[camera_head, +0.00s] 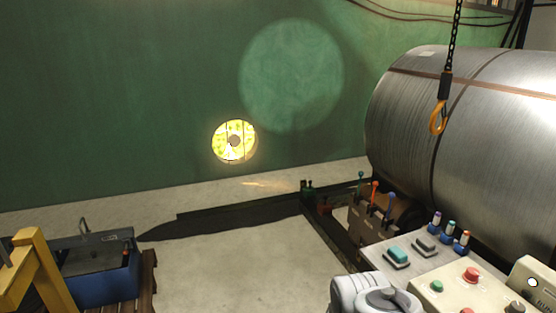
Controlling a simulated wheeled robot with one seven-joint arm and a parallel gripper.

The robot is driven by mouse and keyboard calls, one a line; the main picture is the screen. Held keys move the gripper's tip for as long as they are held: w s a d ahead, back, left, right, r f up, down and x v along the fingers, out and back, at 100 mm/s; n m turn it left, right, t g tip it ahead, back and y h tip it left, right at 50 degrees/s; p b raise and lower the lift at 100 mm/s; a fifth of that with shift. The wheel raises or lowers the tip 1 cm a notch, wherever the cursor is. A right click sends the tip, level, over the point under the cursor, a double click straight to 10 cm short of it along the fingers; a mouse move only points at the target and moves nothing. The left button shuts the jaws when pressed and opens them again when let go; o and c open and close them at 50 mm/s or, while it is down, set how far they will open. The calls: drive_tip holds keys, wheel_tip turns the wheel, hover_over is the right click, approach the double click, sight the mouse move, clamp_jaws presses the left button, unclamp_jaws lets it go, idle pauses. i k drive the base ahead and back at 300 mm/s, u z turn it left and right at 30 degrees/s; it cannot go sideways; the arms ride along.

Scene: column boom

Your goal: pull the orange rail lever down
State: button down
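An orange lever (375,190) stands up from a brown lever block (362,222) at right of centre, in front of the large metal cylinder. It looks roughly upright. My gripper is not in view. A pale rounded part at the bottom edge, below the levers, looks like part of my arm and is apart from the orange lever in the picture.
A control panel (398,244) with buttons and several small knobs fills the lower right. An orange hook (438,119) hangs on a chain in front of the large cylinder (480,130). The middle floor is clear.

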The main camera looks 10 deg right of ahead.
sight(374, 183)
drive_tip(key=i, duration=3.05)
drive_tip(key=u, duration=0.2)
